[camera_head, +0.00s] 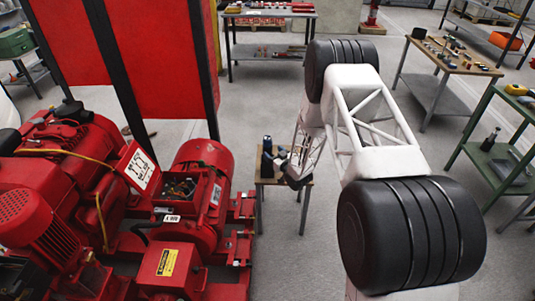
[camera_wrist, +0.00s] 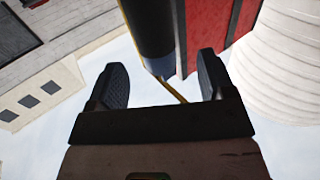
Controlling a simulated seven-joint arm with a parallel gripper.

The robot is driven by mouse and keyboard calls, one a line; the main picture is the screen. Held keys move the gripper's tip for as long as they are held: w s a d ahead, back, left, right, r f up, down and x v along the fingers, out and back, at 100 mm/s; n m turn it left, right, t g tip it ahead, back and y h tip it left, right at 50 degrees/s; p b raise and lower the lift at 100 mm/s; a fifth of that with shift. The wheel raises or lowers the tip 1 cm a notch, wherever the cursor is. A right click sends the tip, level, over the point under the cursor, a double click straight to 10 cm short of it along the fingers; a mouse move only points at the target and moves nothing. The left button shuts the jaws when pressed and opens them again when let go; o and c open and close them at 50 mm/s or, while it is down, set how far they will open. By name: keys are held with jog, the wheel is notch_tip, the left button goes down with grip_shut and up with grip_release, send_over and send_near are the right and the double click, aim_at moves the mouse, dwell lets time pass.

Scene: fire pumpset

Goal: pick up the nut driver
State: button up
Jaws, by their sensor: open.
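I cannot make out the nut driver for certain in either view. In the head view my gripper (camera_head: 292,172) is at the small wooden-topped table (camera_head: 266,180), partly hidden by my arm. In the wrist view my gripper (camera_wrist: 161,65) has its two black fingers wide apart. No contact with the fingers shows.
A dark bottle-like object (camera_head: 267,144) stands on the small table. The red pump set (camera_head: 195,190) is close on the left. A wooden-topped bench (camera_head: 455,58) with several small items and a green shelf (camera_head: 490,150) stand on the right. Grey floor between is clear.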

aim_at(270, 148)
jog(key=shift+w+a, duration=0.2)
jog(key=shift+w, duration=0.1)
jog(key=shift+w, duration=0.1)
jog(key=shift+x, duration=2.55)
jog(key=shift+w+d, duration=0.1)
jog(key=shift+d, duration=0.05)
jog(key=shift+c, duration=0.3)
jog(key=c, duration=1)
jog(key=shift+r, duration=0.2)
